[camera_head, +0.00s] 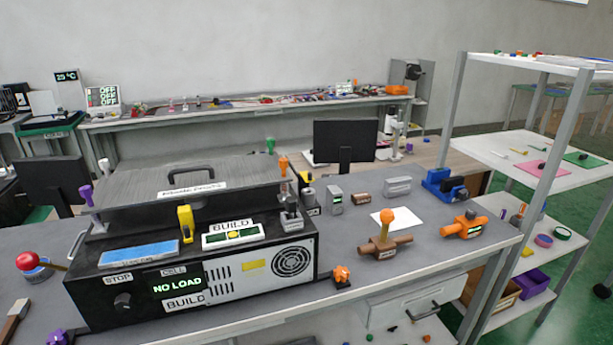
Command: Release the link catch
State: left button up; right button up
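No part is readably labelled as the link catch, and I cannot tell which one it is. A black machine (110,290) stands on the grey bench, with "NO LOAD" and "BUILD" on its front. Around it are a purple-knobbed lever (86,193), a yellow lever (185,222), an orange-knobbed lever (283,164) and a green knob (270,145). A red ball lever (27,260) is at the left. A brown valve-like fixture (385,246) with an upright orange knob stands to the right. Neither gripper is in view.
A grey lid (170,182) with a handle covers the machine's back. A dark monitor (345,140) stands behind. An orange fixture (464,225) and a blue one (440,184) are at the right bench end. A white shelf rack (540,155) borders the right side.

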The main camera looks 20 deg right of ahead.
aim_at(306, 176)
jog(key=z, duration=2.2)
jog(key=i, duration=1.15)
jog(key=u, duration=2.7)
